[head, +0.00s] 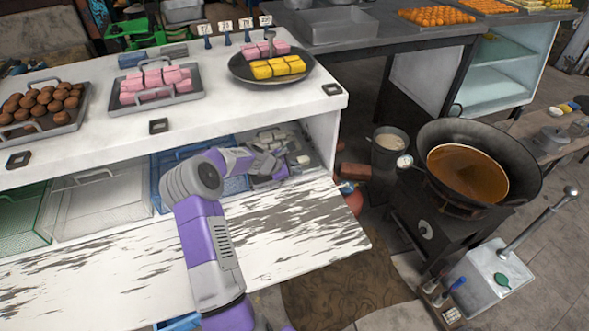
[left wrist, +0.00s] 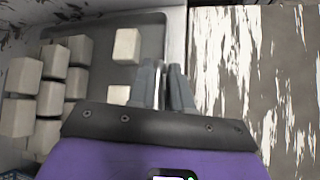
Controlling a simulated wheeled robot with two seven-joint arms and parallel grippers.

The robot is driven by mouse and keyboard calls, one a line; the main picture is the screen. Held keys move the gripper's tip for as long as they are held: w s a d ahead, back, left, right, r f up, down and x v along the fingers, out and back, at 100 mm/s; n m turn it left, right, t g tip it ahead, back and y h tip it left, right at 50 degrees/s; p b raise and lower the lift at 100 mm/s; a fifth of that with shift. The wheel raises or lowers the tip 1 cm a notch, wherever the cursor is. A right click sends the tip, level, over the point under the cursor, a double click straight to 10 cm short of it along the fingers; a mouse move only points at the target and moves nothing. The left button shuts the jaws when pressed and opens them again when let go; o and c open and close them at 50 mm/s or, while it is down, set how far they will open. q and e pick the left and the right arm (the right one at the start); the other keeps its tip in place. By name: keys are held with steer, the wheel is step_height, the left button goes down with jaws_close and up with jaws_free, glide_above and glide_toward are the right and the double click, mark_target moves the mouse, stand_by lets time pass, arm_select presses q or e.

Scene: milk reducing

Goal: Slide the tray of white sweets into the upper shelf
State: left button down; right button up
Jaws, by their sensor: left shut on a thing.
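The metal tray of white sweets (head: 262,184) is on the shelf level under the white counter top, towards its right end. White block sweets (head: 297,158) lie in it; in the left wrist view several pale cubes (left wrist: 52,65) are stacked at the left of the tray (left wrist: 100,22), and others lie apart near my fingers. My left gripper (head: 278,172) reaches in from the front and is shut on the tray's near edge, though its fingers are small in the head view. In the left wrist view its fingers (left wrist: 166,82) are close together at the tray's edge. My right gripper is not in view.
A blue tray (head: 188,162) stands left of the sweets tray, with a clear tray (head: 100,205) and a green one (head: 25,215) further left. The counter top (head: 215,120) overhangs them. The worn white board (head: 290,225) in front is clear. A wok (head: 478,165) stands right.

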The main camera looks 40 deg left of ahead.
arm_select(q)
steer(key=shift+s+a+f, duration=0.1)
steer(key=shift+a, duration=0.1)
steer(key=shift+s+a, duration=0.1)
steer(key=shift+a, duration=0.65)
steer(key=c, duration=1)
jaws_free()
steer(key=shift+p, duration=0.3)
steer(key=shift+s+r, duration=0.3)
steer(key=shift+r, duration=0.15)
steer(key=p+v, duration=0.1)
steer(key=v, duration=0.5)
steer(key=shift+s+r, duration=0.15)
steer(key=shift+s, duration=0.1)
